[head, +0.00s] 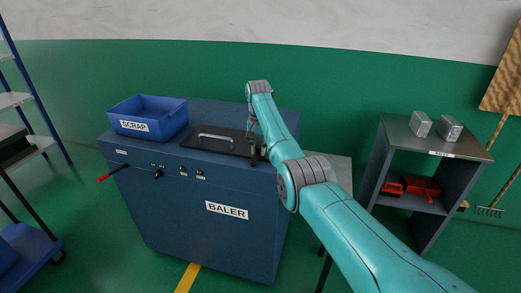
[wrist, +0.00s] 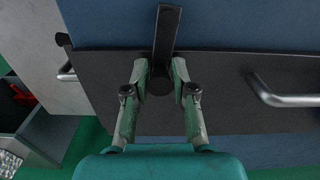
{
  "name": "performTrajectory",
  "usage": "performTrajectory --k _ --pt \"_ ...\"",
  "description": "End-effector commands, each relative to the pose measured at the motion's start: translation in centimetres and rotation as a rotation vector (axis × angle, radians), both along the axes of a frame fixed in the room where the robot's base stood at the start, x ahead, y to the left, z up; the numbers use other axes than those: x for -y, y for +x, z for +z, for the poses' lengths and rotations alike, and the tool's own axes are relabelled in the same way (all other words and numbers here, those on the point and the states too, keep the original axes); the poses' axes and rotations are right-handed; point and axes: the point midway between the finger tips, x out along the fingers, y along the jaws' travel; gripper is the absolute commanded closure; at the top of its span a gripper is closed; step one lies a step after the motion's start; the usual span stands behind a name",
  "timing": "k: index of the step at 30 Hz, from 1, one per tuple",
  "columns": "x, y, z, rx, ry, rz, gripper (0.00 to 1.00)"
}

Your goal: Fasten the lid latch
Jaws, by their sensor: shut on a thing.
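The blue baler (head: 165,215) stands in the middle of the head view. Its dark flat lid (head: 190,143) lies on top, looks closed and has a grey bar handle (head: 215,137). In the wrist view the lid (wrist: 225,105) spans the middle, with its handle (wrist: 280,98) at right. The dark latch (wrist: 166,35) is a bar running from the blue top over the lid edge to a round knob. My gripper (wrist: 160,84) is shut on the latch at its knob end. In the head view my gripper (head: 254,142) is over the lid's right end and the latch is hard to make out.
A blue scrap bin (head: 150,118) sits on the baler left of the lid. A lever with a red grip (head: 103,178) sticks out at the baler's front left. A grey shelf (head: 400,140) with metal blocks and red items stands at right. Green floor is clear in front.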

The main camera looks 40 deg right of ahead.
Motion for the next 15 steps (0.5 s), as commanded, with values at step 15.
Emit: performTrajectory --k 15 --pt "-0.40 0.48 -0.18 -0.006 0.003 0.165 1.00"
